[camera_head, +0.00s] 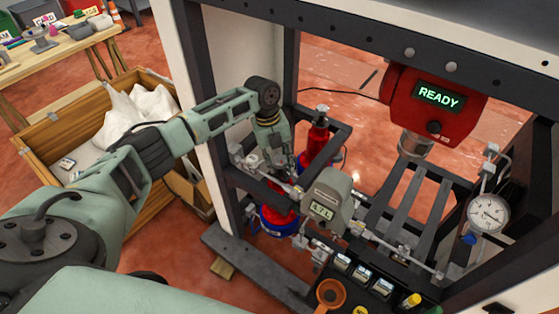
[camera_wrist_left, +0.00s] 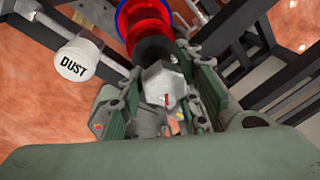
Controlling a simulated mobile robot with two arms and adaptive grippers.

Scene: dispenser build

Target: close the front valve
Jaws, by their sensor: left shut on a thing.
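My left gripper (camera_head: 288,178) reaches down into the dark frame, close to the metal pipework left of the grey digital meter (camera_head: 328,200). My right gripper is not in view.
A red unit (camera_head: 437,100) reading READY hangs at the right, above dark rails. A pressure gauge (camera_head: 488,213) stands at the far right. Red cylinders (camera_head: 318,135) stand behind the pipework. A white DUST cap (camera_wrist_left: 77,60) is left of the fingers. A wooden crate (camera_head: 60,125) with white bags stands left.

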